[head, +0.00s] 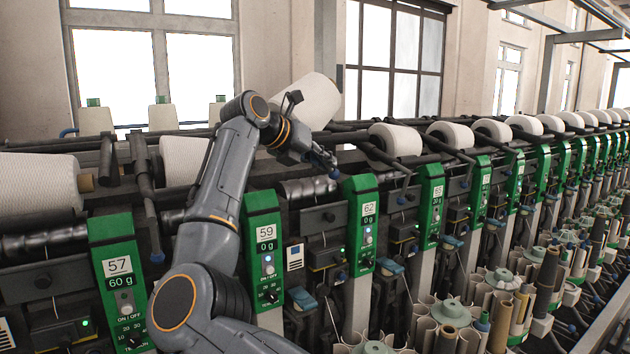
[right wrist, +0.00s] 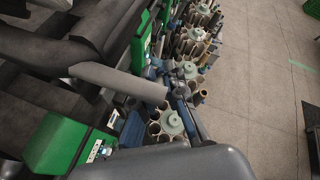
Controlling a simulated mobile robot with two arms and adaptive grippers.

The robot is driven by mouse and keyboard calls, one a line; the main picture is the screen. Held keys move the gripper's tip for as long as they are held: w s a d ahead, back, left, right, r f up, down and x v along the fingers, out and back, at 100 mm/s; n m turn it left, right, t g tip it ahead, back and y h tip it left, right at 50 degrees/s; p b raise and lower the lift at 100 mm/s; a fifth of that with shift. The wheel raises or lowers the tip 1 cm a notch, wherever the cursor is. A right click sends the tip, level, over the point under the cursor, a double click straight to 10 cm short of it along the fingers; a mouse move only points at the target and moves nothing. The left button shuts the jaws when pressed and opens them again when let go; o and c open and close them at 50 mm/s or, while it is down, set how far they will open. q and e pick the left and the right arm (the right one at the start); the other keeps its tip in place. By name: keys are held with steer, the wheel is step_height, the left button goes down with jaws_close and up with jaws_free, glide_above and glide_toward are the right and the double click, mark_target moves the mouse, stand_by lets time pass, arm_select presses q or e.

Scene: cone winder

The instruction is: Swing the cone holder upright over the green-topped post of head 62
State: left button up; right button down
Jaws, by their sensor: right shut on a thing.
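The green-topped post of head 62 (head: 362,225) stands right of the head 59 post (head: 265,245). My right gripper (head: 322,160) is up and left of its green top, at the blue-knobbed end of the cone holder (head: 333,173), and is shut on it. A white yarn cone (head: 318,98) sits tilted and raised behind my gripper, higher than the neighbouring cones. The gripper and wrist hide most of the holder. In the right wrist view a dark grey part of my own fills the bottom, beside a green post top (right wrist: 55,145). My left gripper is not in view.
A white cone (head: 395,142) lies on the head to the right, with more along the row. A large cone (head: 40,185) lies at the left. Tube carousels (head: 450,312) stand low in front of the machine. Bare floor (right wrist: 260,90) shows beside them.

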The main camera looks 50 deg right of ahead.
steer(key=h+b, duration=0.2)
steer(key=r+h+b, duration=0.1)
steer(key=b, duration=0.1)
steer(key=d+n+h+b, duration=0.1)
steer(key=h+b, duration=0.1)
steer(key=shift+s+d+r+g+h, duration=0.1)
steer(key=shift+s+r+g+h, duration=0.2)
steer(key=shift+g, duration=0.1)
steer(key=shift+d+r+n+h+b, duration=0.1)
steer(key=shift+r+n+h+b, duration=0.1)
steer(key=shift+r+h+b, duration=0.4)
steer(key=shift+d+r+n+h+b, duration=0.1)
steer(key=shift+r+n+h+b, duration=0.1)
steer(key=shift+h+b, duration=0.7)
steer(key=c, duration=1.4)
jaws_free()
steer(key=v, duration=1.2)
steer(key=shift+w+f, duration=0.1)
